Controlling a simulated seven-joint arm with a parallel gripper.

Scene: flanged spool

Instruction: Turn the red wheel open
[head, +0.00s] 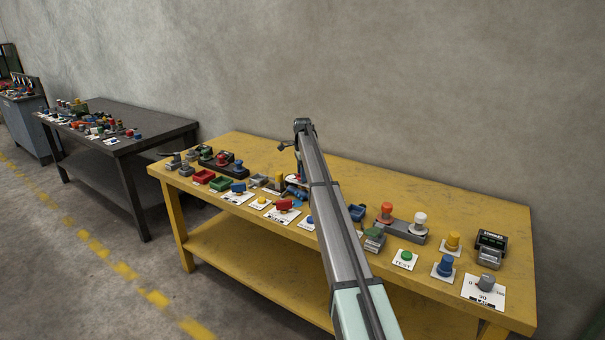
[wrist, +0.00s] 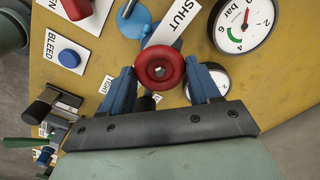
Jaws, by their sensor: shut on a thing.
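The red wheel (wrist: 160,66) is a small round handwheel with a grey hub, in the middle of the wrist view. My gripper (wrist: 161,76) has its blue fingers on either side of the wheel, shut on it. A white SHUT label (wrist: 176,22) lies just beyond the wheel. In the head view my arm crosses the yellow table, and the wheel and fingertips cannot be made out clearly there.
A pressure gauge (wrist: 243,24) is at the upper right, and a second gauge (wrist: 212,80) is partly behind the right finger. A blue BLEED button (wrist: 68,57) is to the left. The yellow table (head: 480,205) holds several buttons and knobs close on both sides.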

